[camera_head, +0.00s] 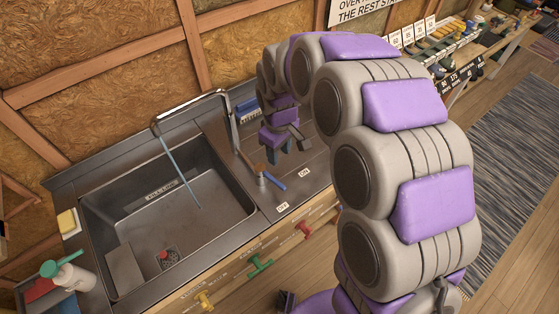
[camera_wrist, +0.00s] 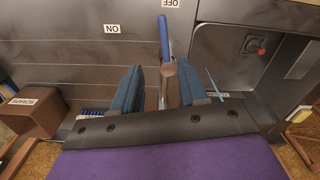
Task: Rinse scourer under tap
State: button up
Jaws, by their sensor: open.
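The metal sink (camera_head: 225,175) has a bent tap (camera_head: 190,102) over it. A thin blue stream (camera_head: 178,170) falls from its spout into the basin. The tap's blue lever (camera_head: 275,180) sits on the counter beside the OFF and ON labels; it also shows in the wrist view (camera_wrist: 163,35), pointing toward OFF. A yellow and white block (camera_head: 68,222), which looks like the scourer, lies on the sink's left edge. My gripper (camera_head: 285,150) is open and empty above the counter, behind the lever in the head view. In the wrist view, the lever's base shows between its fingers (camera_wrist: 163,75).
A blue brush (camera_head: 246,110) lies behind the tap. A red-centred drain (camera_head: 168,257) is in the basin. Coloured drawer handles (camera_head: 260,266) stick out in front.

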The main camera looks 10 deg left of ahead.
jog(key=shift+d+r, duration=0.15)
jog(key=shift+r, duration=1.7)
